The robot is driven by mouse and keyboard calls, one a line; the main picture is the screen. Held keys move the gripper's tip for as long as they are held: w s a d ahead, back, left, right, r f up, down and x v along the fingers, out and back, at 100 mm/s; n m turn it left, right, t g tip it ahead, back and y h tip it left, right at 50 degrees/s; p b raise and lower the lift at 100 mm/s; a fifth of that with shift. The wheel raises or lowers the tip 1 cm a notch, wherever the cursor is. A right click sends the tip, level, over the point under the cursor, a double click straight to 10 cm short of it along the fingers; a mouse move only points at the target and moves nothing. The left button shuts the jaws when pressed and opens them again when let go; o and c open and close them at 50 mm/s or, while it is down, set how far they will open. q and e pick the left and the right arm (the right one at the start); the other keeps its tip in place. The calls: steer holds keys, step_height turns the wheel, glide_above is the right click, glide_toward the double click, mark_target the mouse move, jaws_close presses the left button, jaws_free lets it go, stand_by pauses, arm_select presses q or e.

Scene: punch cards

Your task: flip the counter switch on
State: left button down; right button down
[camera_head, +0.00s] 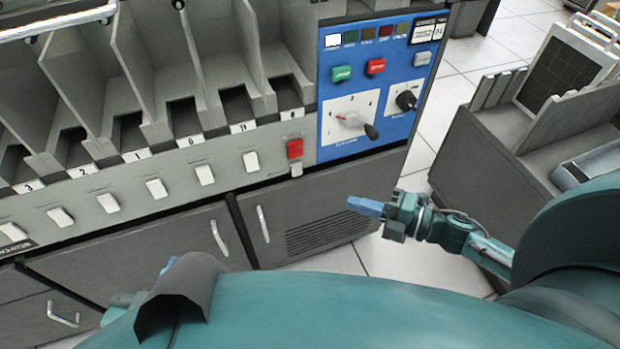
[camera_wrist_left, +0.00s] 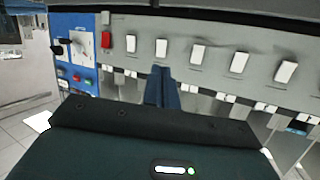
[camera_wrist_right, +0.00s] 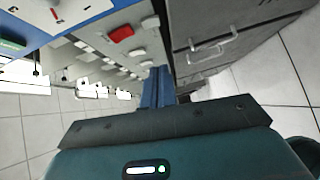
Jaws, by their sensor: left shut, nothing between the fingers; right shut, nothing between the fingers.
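The machine's front ledge carries a row of white rocker switches (camera_head: 157,188) and, at its right end, a red switch (camera_head: 295,149) with a small white piece (camera_head: 296,170) below it. No readable label tells which is the counter switch. The red switch also shows in the left wrist view (camera_wrist_left: 104,43) and right wrist view (camera_wrist_right: 122,33). My right gripper (camera_head: 364,206) is shut and empty, below and right of the red switch, clear of the machine. My left gripper (camera_wrist_left: 162,86) is shut and empty, facing the switch row; in the head view my own body mostly hides it.
A blue control panel (camera_head: 395,125) with a dial, a knob and coloured buttons adjoins the ledge. Card pockets (camera_head: 133,50) stand above the switches. Grey cabinet doors with handles (camera_head: 263,224) lie below. A grey bin unit (camera_head: 520,150) stands at right, with tiled floor (camera_head: 425,150) between.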

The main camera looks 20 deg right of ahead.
mark_target(295, 174)
steer(key=x, duration=0.4)
steer(key=w+d+b+x, duration=0.1)
steer(key=x, duration=0.3)
steer(key=b+x, duration=0.1)
steer(key=x, duration=0.3)
steer(key=shift+w+d+f, duration=0.15)
steer(key=shift+w+d, duration=0.1)
steer(key=shift+w, duration=0.1)
arm_select(q)
steer(key=shift+w+d+m+t+h, duration=0.3)
steer(key=shift+w+t+h, duration=0.1)
steer(key=shift+t, duration=0.4)
arm_select(e)
steer(key=shift+w, duration=0.35)
steer(key=shift+w+f+b, duration=0.1)
steer(key=shift+f+b, duration=0.1)
steer(key=shift+b, duration=0.45)
steer(key=shift+w+b, duration=0.1)
steer(key=shift+b, duration=0.25)
steer(key=shift+r, duration=0.2)
arm_select(q)
steer(key=shift+d+r+m+t, duration=0.15)
steer(key=shift+m+t, duration=0.15)
steer(key=shift+t, duration=0.2)
